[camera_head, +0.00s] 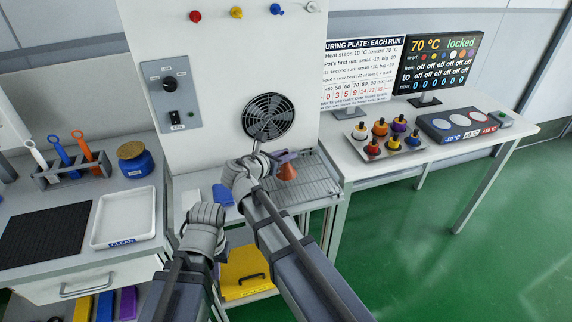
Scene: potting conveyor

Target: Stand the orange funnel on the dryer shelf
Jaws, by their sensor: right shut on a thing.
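The orange funnel (287,172) is a small cone, wide end down, at the left part of the dryer shelf (318,187), a wire rack below the round fan grille. My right gripper (284,158) reaches in from the left and is shut on the funnel near its top. The funnel looks upright; I cannot tell whether its rim touches the rack. My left gripper (205,214) is lower left, in front of the dryer. Its fingers are hidden behind its own wrist.
A blue item (222,195) lies beside my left gripper. A white tray (124,218), a blue jar (135,160) and a tool rack (72,172) stand on the left bench. The right table holds a tray of several coloured bottles (386,142). Most of the wire rack right of the funnel is clear.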

